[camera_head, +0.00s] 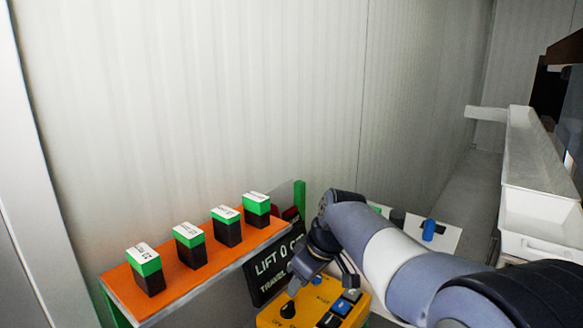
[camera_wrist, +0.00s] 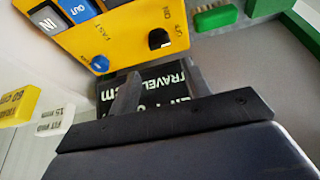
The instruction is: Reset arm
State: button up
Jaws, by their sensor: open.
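My arm (camera_head: 385,255) reaches in from the lower right in the head view, bent down at the wrist. My gripper (camera_head: 312,278) is over the yellow control panel (camera_head: 266,320), close to its black knob (camera_head: 288,310). In the wrist view the two fingers of my gripper (camera_wrist: 160,88) stand apart with nothing between them. Beyond them is the black display sign (camera_wrist: 145,84) with white lettering. The yellow panel (camera_wrist: 128,30) fills the top, with its black knob (camera_wrist: 160,39) and a blue knob (camera_wrist: 100,64). Whether the fingers touch anything is unclear.
An orange shelf (camera_head: 165,300) carries several green-and-black blocks (camera_head: 190,246) with white tops. A white board (camera_head: 445,240) with a blue piece lies behind my arm. A white trough (camera_head: 535,175) is at right. Open space lies above the shelf.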

aim_at(287, 305)
jog(key=x, duration=1)
jog(key=shift+p, duration=0.3)
jog(key=shift+d+r+n, duration=0.1)
jog(key=shift+n, duration=0.2)
jog(key=shift+n+p, duration=0.35)
jog(key=shift+n, duration=0.25)
jog(key=n+g+p, duration=0.1)
jog(key=n, duration=0.1)
jog(key=n+g+p, duration=0.1)
jog(key=n, duration=0.1)
jog(key=shift+w+r+y+p, duration=0.1)
jog(key=shift+r+y+p, duration=0.1)
jog(key=shift+y+p, duration=0.2)
jog(key=n+g+p, duration=0.1)
jog(key=n+p, duration=0.2)
jog(key=n+g+p, duration=0.1)
jog(key=n+p, duration=0.2)
jog(key=p, duration=0.1)
jog(key=shift+w+n+g, duration=0.2)
jog(key=shift+n+g, duration=0.1)
jog(key=b+v, duration=0.2)
jog(key=v, duration=0.8)
jog(key=shift+r, duration=0.25)
